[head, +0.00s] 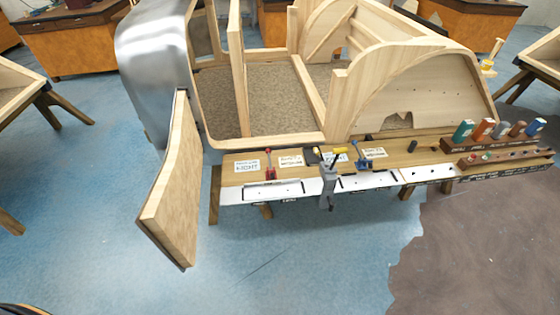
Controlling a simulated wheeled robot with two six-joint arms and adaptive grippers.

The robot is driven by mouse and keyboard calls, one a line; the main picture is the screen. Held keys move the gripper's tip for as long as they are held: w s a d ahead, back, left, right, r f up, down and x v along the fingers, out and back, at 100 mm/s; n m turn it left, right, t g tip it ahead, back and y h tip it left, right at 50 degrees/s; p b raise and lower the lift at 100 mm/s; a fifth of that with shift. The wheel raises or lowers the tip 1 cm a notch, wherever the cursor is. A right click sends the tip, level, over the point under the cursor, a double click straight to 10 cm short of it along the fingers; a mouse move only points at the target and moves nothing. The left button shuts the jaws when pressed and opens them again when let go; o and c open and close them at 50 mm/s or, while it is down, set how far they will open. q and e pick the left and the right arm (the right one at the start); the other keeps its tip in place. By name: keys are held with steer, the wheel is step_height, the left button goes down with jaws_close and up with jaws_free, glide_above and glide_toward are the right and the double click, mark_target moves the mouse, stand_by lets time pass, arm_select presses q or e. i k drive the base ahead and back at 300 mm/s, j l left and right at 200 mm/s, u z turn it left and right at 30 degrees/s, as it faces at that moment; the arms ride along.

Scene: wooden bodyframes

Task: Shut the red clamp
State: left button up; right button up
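The red clamp (269,166) is small and stands on the long wooden bench (228,178), near its left end, between two white label cards. Its red handle points up. The picture is too small to tell how its jaw sits. A blue clamp (362,155) stands further right on the same bench. Neither of my grippers is in view.
A grey tool with a yellow handle (328,180) hangs at the bench's front edge. An open wooden door (172,195) juts out left of the bench. A rack (490,155) of coloured bottles stands at the right end. The blue floor in front is clear.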

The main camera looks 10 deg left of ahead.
mark_target(268, 152)
steer(key=k, duration=0.75)
steer(key=k+z, duration=0.15)
steer(key=z, duration=0.2)
steer(key=k+l+z, duration=0.1)
steer(key=z, duration=0.2)
steer(key=k+l+z, duration=0.1)
steer(key=k+z, duration=0.25)
steer(key=i+j+z, duration=0.1)
steer(key=j+z, duration=0.85)
steer(key=k+j, duration=0.1)
steer(key=j, duration=0.55)
steer(key=k+j, duration=0.1)
steer(key=j, duration=0.5)
steer(key=k+j, duration=0.1)
steer(key=j, duration=0.55)
steer(key=k+j, duration=0.1)
steer(key=j, duration=0.5)
steer(key=k+j, duration=0.1)
steer(key=j, duration=0.55)
steer(key=k+j, duration=0.1)
steer(key=j, duration=0.55)
steer(key=k+j, duration=0.1)
steer(key=j, duration=0.5)
steer(key=k+j, duration=0.1)
steer(key=j, duration=0.55)
steer(key=l+u, duration=0.45)
steer(key=l, duration=0.3)
steer(key=l+u, duration=0.5)
steer(key=l, duration=0.25)
